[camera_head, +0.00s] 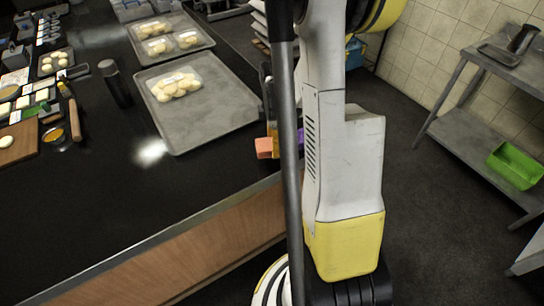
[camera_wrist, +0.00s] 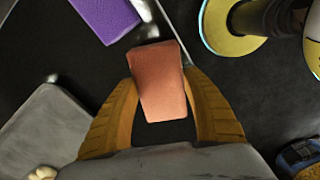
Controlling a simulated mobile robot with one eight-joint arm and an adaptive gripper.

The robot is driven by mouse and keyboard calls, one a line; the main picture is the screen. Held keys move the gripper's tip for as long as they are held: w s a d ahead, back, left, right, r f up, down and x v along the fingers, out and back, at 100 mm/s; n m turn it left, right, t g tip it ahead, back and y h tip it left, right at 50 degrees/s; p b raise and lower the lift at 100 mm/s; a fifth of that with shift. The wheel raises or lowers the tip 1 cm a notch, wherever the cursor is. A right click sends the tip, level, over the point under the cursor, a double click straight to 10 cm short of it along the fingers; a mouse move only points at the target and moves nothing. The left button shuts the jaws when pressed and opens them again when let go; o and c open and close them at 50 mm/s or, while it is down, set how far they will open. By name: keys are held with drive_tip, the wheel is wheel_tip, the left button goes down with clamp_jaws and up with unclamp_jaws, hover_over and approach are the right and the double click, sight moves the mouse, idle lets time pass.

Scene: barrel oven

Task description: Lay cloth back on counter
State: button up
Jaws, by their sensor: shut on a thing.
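An orange-pink cloth (camera_wrist: 162,84), shaped like a thick folded block, is between the two yellow fingers of my gripper (camera_wrist: 158,82) in the wrist view. The fingers are shut on its sides. In the head view the cloth (camera_head: 264,148) shows at the right edge of the black counter (camera_head: 200,185), while my arm covers most of the gripper. In the wrist view the cloth is near the counter's edge strip; I cannot tell whether it touches the counter.
A purple block-like thing (camera_wrist: 106,15) lies close by on the counter. A grey tray (camera_head: 205,122) with bagged dough balls is left of the cloth. A dark bottle (camera_head: 114,82) stands farther left. The front counter strip is clear. A metal shelf with a green bin (camera_head: 514,166) is right.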

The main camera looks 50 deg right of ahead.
sight(272, 159)
drive_tip(key=shift+w+a+f, duration=0.2)
drive_tip(key=shift+a+f, duration=0.15)
drive_tip(key=shift+f, duration=0.1)
wheel_tip(272, 159, down, 4)
drive_tip(key=shift+r+b, duration=0.2)
drive_tip(key=shift+b, duration=0.8)
drive_tip(key=c, duration=0.3)
drive_tip(key=o, duration=1.3)
